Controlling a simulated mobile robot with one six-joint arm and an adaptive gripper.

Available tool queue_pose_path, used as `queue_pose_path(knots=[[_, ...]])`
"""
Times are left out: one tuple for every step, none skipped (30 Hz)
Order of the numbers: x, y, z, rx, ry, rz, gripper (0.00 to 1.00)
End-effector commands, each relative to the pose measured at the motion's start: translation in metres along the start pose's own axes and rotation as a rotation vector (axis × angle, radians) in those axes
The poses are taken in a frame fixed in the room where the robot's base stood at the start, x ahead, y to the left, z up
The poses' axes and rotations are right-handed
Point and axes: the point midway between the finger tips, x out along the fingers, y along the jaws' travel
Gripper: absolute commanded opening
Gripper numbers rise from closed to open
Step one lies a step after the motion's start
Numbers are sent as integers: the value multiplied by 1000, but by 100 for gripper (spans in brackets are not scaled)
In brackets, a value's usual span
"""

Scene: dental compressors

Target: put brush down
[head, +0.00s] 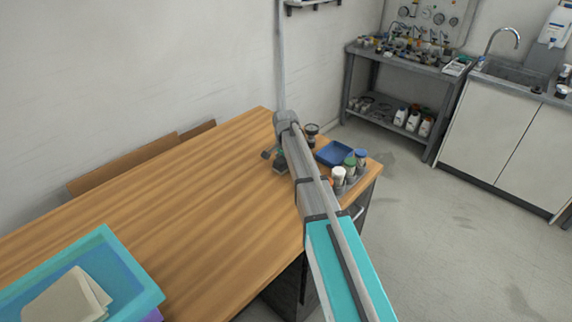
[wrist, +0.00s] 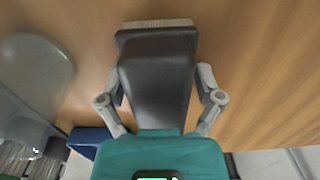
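The brush (wrist: 157,75) fills the middle of the wrist view, a dark block with a pale bristle edge at the top. My gripper (wrist: 160,88) has one grey finger on each side of it and appears shut on it. In the head view my gripper (head: 279,161) is low over the far right part of the wooden table (head: 150,210), partly hidden by my arm. I cannot tell whether the brush touches the tabletop.
A blue tray (head: 334,153), a dark round object (head: 312,130) and capped jars (head: 339,175) stand right of my gripper near the table edge. A turquoise bin (head: 128,262) holding a beige item is at front left. The table's middle is clear.

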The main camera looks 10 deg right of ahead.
Motion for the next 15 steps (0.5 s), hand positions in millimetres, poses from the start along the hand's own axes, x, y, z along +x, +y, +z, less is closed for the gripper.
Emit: queue_pose_path(knots=[[0, 0, 0, 0, 0, 0, 100], [0, 0, 0, 0, 0, 0, 100], [0, 0, 0, 0, 0, 0, 100], [0, 0, 0, 0, 0, 0, 100], [0, 0, 0, 0, 0, 0, 100], [0, 0, 0, 0, 0, 0, 100], [0, 0, 0, 0, 0, 0, 100], [0, 0, 0, 0, 0, 0, 100], [0, 0, 0, 0, 0, 0, 100], [0, 0, 0, 1, 0, 0, 100], [0, 0, 0, 1, 0, 0, 100], [0, 0, 0, 1, 0, 0, 100], [0, 0, 0, 1, 0, 0, 100], [-1, 0, 0, 1, 0, 0, 100], [-1, 0, 0, 1, 0, 0, 100]])
